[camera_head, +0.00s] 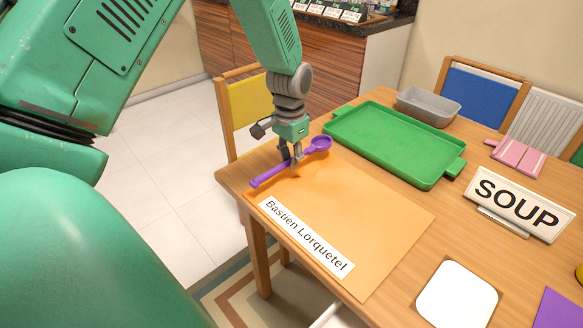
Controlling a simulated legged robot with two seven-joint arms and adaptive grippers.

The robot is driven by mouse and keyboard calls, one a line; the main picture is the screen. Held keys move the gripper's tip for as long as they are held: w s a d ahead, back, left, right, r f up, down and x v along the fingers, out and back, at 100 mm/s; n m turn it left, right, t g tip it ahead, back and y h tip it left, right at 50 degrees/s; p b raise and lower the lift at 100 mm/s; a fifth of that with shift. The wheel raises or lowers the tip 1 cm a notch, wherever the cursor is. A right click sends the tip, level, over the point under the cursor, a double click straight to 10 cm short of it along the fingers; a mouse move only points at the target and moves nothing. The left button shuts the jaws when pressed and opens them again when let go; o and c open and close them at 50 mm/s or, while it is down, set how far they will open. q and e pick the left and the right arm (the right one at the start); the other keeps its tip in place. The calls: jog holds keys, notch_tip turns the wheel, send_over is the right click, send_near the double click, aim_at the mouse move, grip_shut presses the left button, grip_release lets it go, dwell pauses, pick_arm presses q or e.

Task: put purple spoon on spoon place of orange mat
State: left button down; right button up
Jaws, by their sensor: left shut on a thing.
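The purple spoon (267,178) is at the far left part of the orange mat, its bowl toward the upper right and its handle toward the lower left. My left gripper (292,163) points down and is shut on the spoon's handle. I cannot tell whether the spoon touches the mat or is slightly above it. The orange mat (375,230) lies on the wooden table and bears a white name strip (306,236) reading "Bastien Lorquetel". No marked spoon place can be made out on the mat. My right gripper is not in view.
A green tray (388,143) lies behind the mat, with a grey container (428,106) beyond it. A "SOUP" sign (519,206) stands at right. A white square plate (457,294) is at the front. Chairs, one yellow (250,101), stand around the table. The mat's middle is clear.

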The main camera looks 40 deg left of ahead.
aim_at(291, 176)
pick_arm(q)
notch_tip(291, 176, down, 4)
jog(key=shift+r+b, duration=0.25)
jog(key=shift+b, duration=0.1)
jog(key=shift+d+r, duration=0.1)
jog(key=shift+d, duration=0.3)
jog(key=shift+s+a+f, duration=0.1)
jog(key=shift+f, duration=0.2)
jog(key=c, duration=1.6)
grip_release()
jog(key=shift+s, duration=0.1)
jog(key=shift+o, duration=0.3)
jog(key=shift+f, duration=0.15)
jog(key=shift+a, duration=0.1)
jog(key=shift+r, duration=0.45)
notch_tip(291, 176, up, 12)
jog(key=p, duration=0.2)
jog(key=shift+p, duration=0.3)
